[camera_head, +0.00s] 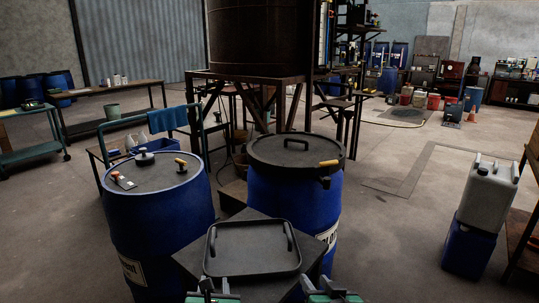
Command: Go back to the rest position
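My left gripper (215,287) and my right gripper (320,285) show at the bottom edge, low and apart from each other. Each shows two dark fingers with a gap between them, and nothing is seen held. The rest of both arms is cut off by the frame. A black tray (252,262) with two upright handles lies on a dark square stand (315,248) just beyond my grippers. The grippers sit at its near side, and no grip on it shows.
A blue drum (160,220) with small items on its lid stands left, and another blue drum (295,205) with a black lid stands behind the tray. A grey canister (487,195) on a blue box (468,250) is right. The floor between is clear.

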